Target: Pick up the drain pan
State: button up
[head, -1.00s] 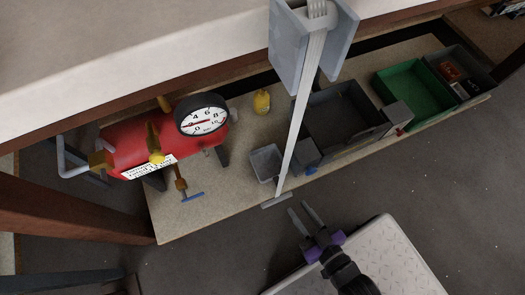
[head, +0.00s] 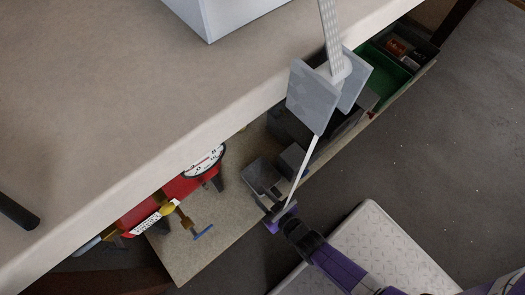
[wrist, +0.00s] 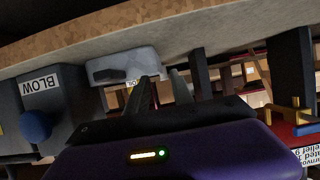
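The drain pan, a small grey open-topped box (head: 262,176), sits near the front edge of the low shelf in the head view. In the wrist view, where the shelf appears at the top, the pan (wrist: 125,64) shows as a pale grey block with a dark slot. My gripper (wrist: 162,84) is open; its two fingers stand apart at the pan's right end in that view. Whether they touch it or straddle a wall I cannot tell. In the head view my gripper (head: 280,214) is just in front of the pan, its fingertips largely hidden.
A red tank (head: 178,189) with a dial gauge stands left of the pan. A dark box labelled BLOW (wrist: 52,100), with a blue knob, is close beside the pan. A green bin (head: 388,62) is farther right. The worktop (head: 130,90) overhangs the shelf. A pale rod crosses the head view.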

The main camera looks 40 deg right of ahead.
aim_at(255, 191)
jog(key=b+x, duration=0.1)
jog(key=x, duration=0.2)
jog(key=shift+w+f, duration=0.15)
jog(key=shift+w, duration=0.15)
grip_shut()
dwell(1.1)
